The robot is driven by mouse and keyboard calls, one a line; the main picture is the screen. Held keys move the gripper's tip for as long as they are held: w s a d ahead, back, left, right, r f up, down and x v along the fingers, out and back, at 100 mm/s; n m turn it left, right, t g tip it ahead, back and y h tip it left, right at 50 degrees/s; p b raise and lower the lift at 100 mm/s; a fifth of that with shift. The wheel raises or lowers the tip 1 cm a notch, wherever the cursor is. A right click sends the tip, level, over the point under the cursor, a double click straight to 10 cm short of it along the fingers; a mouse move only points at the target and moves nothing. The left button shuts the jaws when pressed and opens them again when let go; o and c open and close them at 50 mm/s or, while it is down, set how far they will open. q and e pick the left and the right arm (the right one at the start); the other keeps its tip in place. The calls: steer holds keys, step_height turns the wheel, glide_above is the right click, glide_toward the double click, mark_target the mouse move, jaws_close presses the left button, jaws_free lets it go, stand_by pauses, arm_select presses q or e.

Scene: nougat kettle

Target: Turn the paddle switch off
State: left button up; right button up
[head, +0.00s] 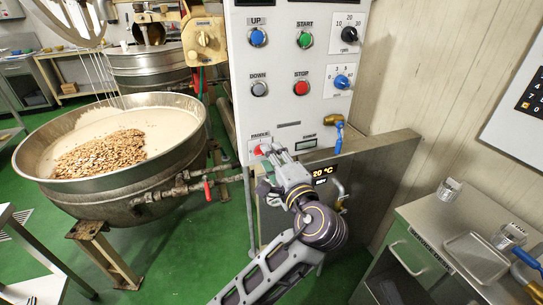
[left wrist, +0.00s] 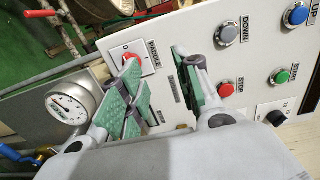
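The paddle switch (head: 259,149) is a red rocker on a white plate, low on the left side of the control panel. In the left wrist view the red switch (left wrist: 127,57), under the label PADDLE, is partly hidden behind one finger. Its position cannot be told. My left gripper (head: 268,156) is right in front of it. In the left wrist view the two green-padded fingers (left wrist: 156,62) stand apart with nothing between them; one fingertip overlaps the switch. I cannot tell whether it touches. My right gripper is not in view.
The control panel (head: 290,20) carries UP, DOWN, START and a red STOP button (head: 301,88) nearby. A blue-handled valve (head: 338,137) sticks out at right. The kettle (head: 110,195) with nuts is at left, with pipes beside it. A gauge (left wrist: 70,107) sits near the fingers.

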arm_select(q)
steer(key=shift+s+d+f+p, duration=0.1)
steer(key=shift+s+d+f, duration=0.2)
steer(key=shift+s, duration=0.35)
steer(key=shift+s+d+f+p, duration=0.15)
steer(key=shift+s+d+f, duration=0.15)
steer(key=shift+s, duration=0.35)
steer(key=shift+s+d+f+p, duration=0.1)
steer(key=shift+s+d+f, duration=0.2)
steer(key=shift+s, duration=0.35)
steer(key=shift+a, duration=0.1)
steer(key=shift+p, duration=0.35)
steer(key=shift+r, duration=0.1)
step_height(320, 180, up, 9)
steer(key=p, duration=0.9)
steer(key=shift+a+r, duration=0.2)
steer(key=shift+w+r+p, duration=0.1)
steer(key=shift+r+p, duration=0.35)
steer(key=shift+p, duration=0.25)
